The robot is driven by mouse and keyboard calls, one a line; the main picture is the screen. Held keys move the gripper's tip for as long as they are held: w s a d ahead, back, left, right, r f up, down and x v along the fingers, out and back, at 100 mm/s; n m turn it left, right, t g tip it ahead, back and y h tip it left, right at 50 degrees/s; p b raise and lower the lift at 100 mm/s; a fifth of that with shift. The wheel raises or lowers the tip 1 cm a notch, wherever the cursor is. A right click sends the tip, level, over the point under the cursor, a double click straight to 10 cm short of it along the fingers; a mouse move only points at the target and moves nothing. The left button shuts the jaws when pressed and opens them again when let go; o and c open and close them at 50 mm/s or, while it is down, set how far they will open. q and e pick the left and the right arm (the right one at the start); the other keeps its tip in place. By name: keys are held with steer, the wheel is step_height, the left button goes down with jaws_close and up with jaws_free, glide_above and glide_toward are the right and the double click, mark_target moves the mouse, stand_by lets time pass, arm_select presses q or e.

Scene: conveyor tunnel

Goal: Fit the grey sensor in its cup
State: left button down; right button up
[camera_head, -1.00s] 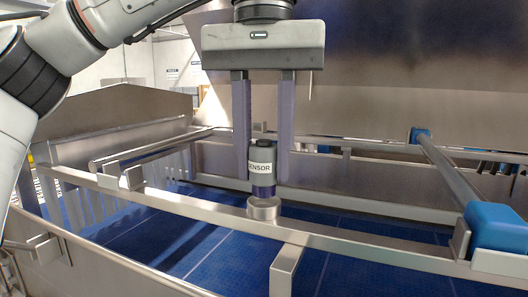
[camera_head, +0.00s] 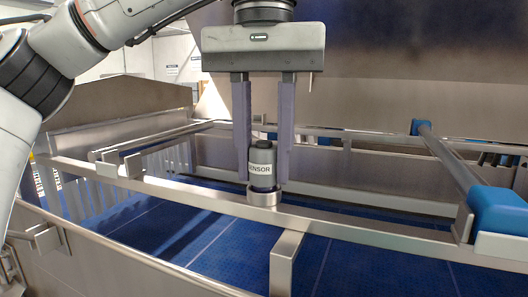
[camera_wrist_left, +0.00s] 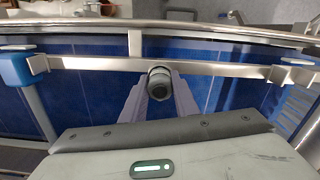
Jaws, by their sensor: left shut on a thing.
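In the left wrist view the sensor's dark round top (camera_wrist_left: 160,80) shows between the fingertips, over the rail. My right gripper is not in view.
The steel rail (camera_head: 360,227) crosses above a blue conveyor belt (camera_head: 190,235). A bar with blue end blocks (camera_head: 497,208) stands to the right. A bracket (camera_head: 286,262) hangs off the rail in front of the cup. A steel hood (camera_head: 420,70) rises behind.

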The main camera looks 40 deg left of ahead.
mark_target(264, 142)
arm_select(q)
steer(key=shift+f, duration=0.15)
steer(key=c, duration=1.3)
jaws_free()
step_height(264, 142, up, 3)
steer(key=shift+f+p, duration=0.1)
steer(key=shift+p, duration=0.75)
step_height(264, 142, up, 5)
steer(key=shift+r, duration=1.3)
